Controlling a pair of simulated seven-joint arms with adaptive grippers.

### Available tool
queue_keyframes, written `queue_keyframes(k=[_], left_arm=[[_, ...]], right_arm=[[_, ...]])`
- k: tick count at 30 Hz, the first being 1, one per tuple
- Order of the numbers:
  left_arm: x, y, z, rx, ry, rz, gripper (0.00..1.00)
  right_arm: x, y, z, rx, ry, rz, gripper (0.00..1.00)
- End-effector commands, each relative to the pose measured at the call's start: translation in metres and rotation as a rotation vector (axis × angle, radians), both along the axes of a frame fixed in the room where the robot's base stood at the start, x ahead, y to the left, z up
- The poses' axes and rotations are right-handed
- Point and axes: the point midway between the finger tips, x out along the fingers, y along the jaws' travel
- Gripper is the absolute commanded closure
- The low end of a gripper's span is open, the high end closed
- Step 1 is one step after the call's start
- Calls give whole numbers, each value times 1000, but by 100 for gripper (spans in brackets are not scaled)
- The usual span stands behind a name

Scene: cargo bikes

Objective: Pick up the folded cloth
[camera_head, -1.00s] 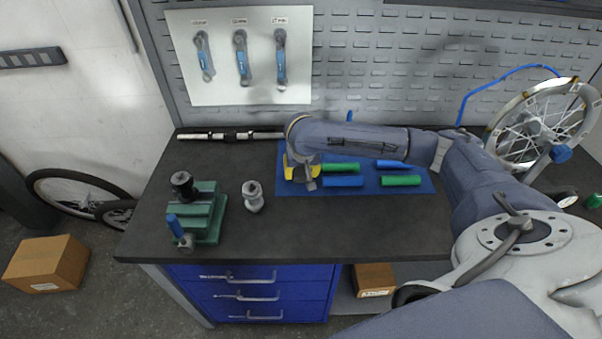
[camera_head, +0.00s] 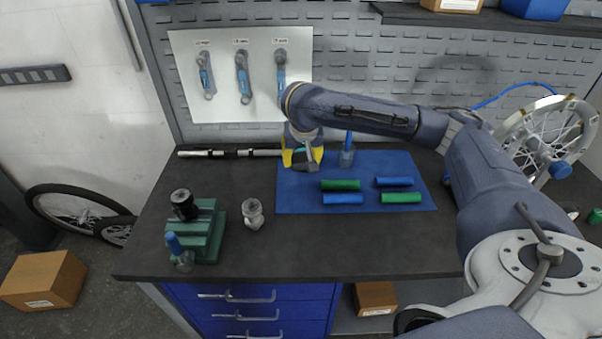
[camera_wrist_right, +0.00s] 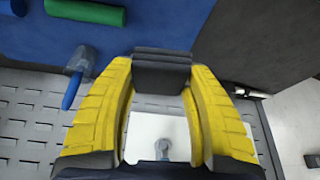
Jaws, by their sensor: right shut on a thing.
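My right gripper (camera_head: 303,160) has yellow fingers and is over the back left corner of the blue mat. In the right wrist view the gripper (camera_wrist_right: 162,68) is shut on a dark grey folded cloth (camera_wrist_right: 162,76), a small layered block held between the fingertips. The cloth appears raised off the bench, but its exact height is hard to judge. In the head view I cannot make out the cloth clearly behind the gripper. My left gripper is not in view.
The blue mat (camera_head: 300,199) holds several green and blue cylinders (camera_head: 340,185). A blue-handled tool (camera_head: 347,158) is right of the gripper. A green fixture (camera_head: 205,232) and a grey metal part (camera_head: 253,214) stand left. A bar (camera_head: 229,153) lies along the back; a wheel (camera_head: 540,140) is right.

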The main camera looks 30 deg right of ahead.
Motion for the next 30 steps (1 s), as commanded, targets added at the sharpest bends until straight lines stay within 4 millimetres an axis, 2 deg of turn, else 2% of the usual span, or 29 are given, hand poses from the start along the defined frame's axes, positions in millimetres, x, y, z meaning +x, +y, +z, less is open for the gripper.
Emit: queue_keyframes(k=[3,12,18,30], left_arm=[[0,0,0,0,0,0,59],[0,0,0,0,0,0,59],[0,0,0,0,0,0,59],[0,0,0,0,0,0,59]], right_arm=[[1,0,23,-1,-4,1,73],[0,0,59,0,-2,1,73],[0,0,71,0,0,0,73],[0,0,76,0,1,0,73]])
